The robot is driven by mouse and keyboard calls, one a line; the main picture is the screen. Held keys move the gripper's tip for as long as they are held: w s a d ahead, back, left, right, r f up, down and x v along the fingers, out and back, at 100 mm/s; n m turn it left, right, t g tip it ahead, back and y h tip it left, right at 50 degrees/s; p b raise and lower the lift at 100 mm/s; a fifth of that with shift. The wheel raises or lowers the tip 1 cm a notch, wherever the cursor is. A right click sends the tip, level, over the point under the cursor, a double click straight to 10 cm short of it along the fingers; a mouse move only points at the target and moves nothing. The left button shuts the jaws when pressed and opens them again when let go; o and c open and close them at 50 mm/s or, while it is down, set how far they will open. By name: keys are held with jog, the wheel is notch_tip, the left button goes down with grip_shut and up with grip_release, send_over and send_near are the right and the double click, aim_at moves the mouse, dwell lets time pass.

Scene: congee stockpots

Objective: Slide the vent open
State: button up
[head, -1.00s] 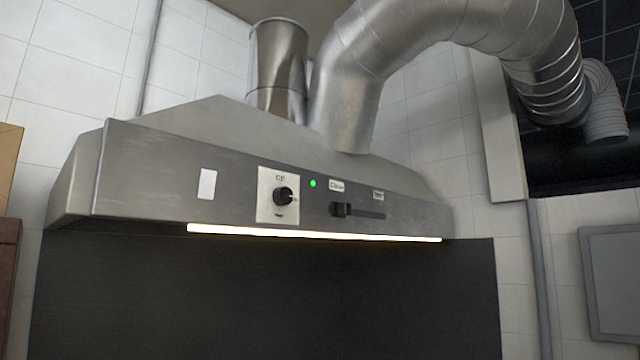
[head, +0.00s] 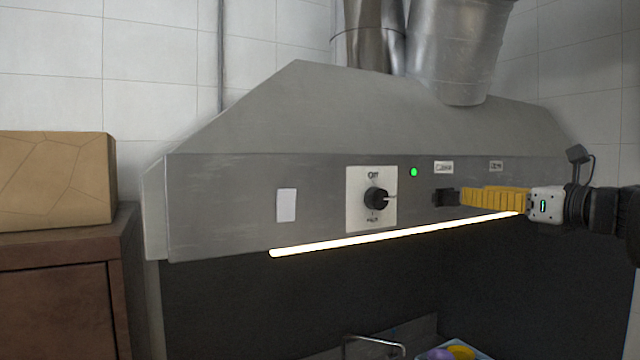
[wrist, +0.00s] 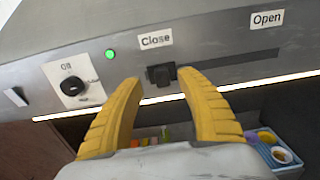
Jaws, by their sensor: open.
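The vent slider is a small black knob (wrist: 161,74) in a dark horizontal slot on the front of the steel range hood (head: 225,200). It sits at the left end of the slot, under the "Close" label (wrist: 156,39); the "Open" label (wrist: 267,18) is at the slot's right. The knob also shows in the head view (head: 444,197). My gripper (wrist: 158,88) has yellow ribbed fingers and is open. In the wrist view its fingertips are to the left and right of the knob, slightly below it; contact cannot be told. In the head view the gripper partly hides the slot.
A rotary dial (head: 376,198) and a green light (head: 413,172) are left of the slider. A lit strip (head: 390,235) runs along the hood's lower edge. A wooden cabinet (head: 60,300) with a brown box (head: 55,180) stands at the left. A tray with colourful items (wrist: 272,150) lies below.

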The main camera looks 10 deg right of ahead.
aim_at(459, 192)
jog(key=p+x, duration=0.1)
jog(key=x, duration=0.5)
jog(key=shift+w, duration=0.25)
jog(key=shift+s+d, duration=0.1)
grip_shut()
